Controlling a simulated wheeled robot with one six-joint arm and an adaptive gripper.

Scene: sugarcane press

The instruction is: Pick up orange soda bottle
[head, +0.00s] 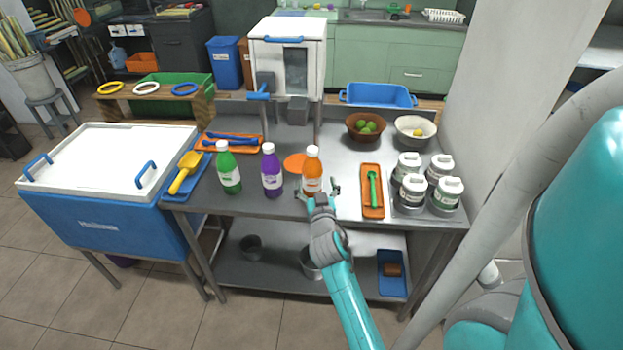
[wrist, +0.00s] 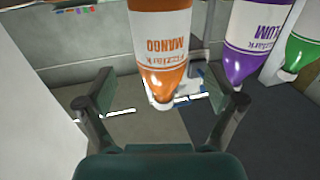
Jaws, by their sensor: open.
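The orange soda bottle (head: 312,170) stands upright on the metal table, with a white cap and a white label. In the wrist view the bottle (wrist: 161,60) appears upside down, its label reading "MANGO", between and beyond my two open fingers. My gripper (head: 318,192) is open at the near side of the bottle, low on its body; its fingers also show in the wrist view (wrist: 165,102). I see no clear contact between the fingers and the bottle. The gripper partly hides the bottle's base in the head view.
A purple bottle (head: 271,172) and a green bottle (head: 228,170) stand to the left. An orange tray (head: 373,207) with a green tool and several white-lidded canisters (head: 413,187) are to the right. An orange disc (head: 294,162) lies behind the orange bottle.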

